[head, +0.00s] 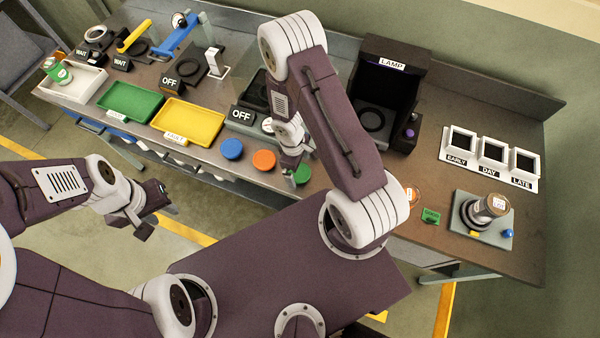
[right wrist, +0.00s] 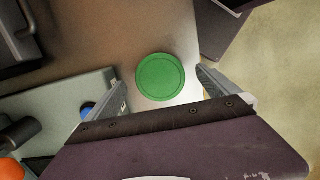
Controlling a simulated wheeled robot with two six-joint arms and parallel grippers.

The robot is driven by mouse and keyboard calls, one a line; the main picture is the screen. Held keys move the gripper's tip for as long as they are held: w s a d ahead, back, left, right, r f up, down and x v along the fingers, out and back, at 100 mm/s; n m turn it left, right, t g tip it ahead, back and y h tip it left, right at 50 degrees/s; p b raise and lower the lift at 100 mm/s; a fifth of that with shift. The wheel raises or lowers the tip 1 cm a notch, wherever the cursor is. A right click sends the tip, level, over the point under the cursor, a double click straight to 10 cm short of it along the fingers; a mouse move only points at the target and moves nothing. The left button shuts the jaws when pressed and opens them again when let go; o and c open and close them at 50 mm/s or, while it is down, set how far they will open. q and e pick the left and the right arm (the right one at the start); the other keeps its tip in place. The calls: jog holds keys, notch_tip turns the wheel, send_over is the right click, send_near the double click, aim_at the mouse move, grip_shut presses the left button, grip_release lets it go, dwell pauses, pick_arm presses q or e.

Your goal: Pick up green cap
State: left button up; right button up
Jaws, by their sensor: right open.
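The green cap (right wrist: 160,77) is a flat round disc on the brown bench top. In the right wrist view it lies just ahead of the fingertips, centred between them. In the head view the green cap (head: 301,174) is partly hidden by my right gripper (head: 290,168), which is over it. My right gripper (right wrist: 162,92) is open, with one finger on each side and nothing held. My left gripper (head: 148,210) hangs over the floor in front of the bench, apart from everything; its finger opening is hard to make out.
A blue cap (head: 231,148) and an orange cap (head: 264,160) lie left of the green cap. A yellow tray (head: 188,121) and a green tray (head: 130,101) stand further left. The LAMP box (head: 390,66) stands behind. A small device (head: 482,218) and three framed slots (head: 492,152) are at right.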

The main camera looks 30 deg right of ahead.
jog(key=shift+w+a+f, duration=0.15)
jog(key=shift+w+f, duration=0.05)
jog(key=shift+f, duration=0.3)
jog(key=shift+s+r, duration=0.1)
jog(key=shift+s, duration=0.1)
jog(key=c, duration=1.4)
jog(key=shift+w, duration=0.1)
